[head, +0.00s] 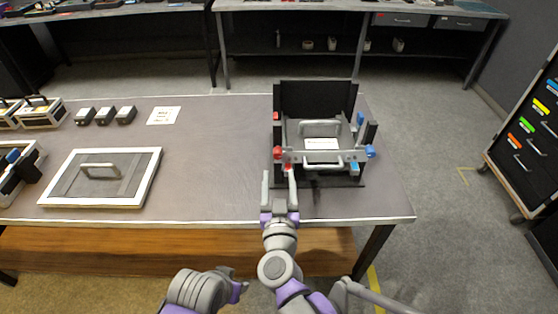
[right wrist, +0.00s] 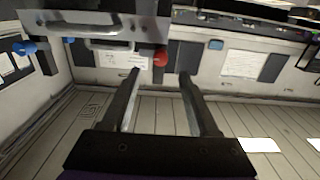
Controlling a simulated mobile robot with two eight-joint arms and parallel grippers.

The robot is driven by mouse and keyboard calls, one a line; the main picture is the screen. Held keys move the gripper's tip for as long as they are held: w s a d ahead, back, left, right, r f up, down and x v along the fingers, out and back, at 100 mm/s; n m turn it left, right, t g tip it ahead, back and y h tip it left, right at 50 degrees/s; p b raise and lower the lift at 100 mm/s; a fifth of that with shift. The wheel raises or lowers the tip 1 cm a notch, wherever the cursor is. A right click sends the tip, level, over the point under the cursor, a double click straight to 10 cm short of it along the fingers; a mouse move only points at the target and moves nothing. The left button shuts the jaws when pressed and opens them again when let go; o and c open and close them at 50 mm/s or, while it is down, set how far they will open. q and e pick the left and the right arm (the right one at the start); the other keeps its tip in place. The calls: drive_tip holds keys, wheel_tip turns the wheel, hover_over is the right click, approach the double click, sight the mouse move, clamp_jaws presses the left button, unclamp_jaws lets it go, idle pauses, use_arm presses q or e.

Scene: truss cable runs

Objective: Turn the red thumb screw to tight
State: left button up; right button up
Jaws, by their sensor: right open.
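The red thumb screw (head: 277,153) is a round red knob at the front left of the black-and-grey fixture on the table. In the right wrist view a red knob (right wrist: 160,58) shows just beyond and between my fingertips, on the edge of a grey plate. My right gripper (head: 279,177) is open and empty, in front of the fixture near the table's front edge, its fingers pointing at it. The open fingers also show in the right wrist view (right wrist: 159,76). I see no clear gap between knob and fingertips to measure.
A blue knob (head: 370,151) sits at the fixture's right, and a grey handle (head: 320,128) stands in it. A framed panel with a handle (head: 88,193) lies at left. Small black boxes (head: 105,116) and a paper note (head: 163,115) lie behind it. The table between is clear.

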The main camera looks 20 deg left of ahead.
sight(278, 156)
drive_tip(key=x, duration=0.7)
drive_tip(key=shift+w+a, duration=0.1)
drive_tip(key=shift+w, duration=0.15)
clamp_jaws()
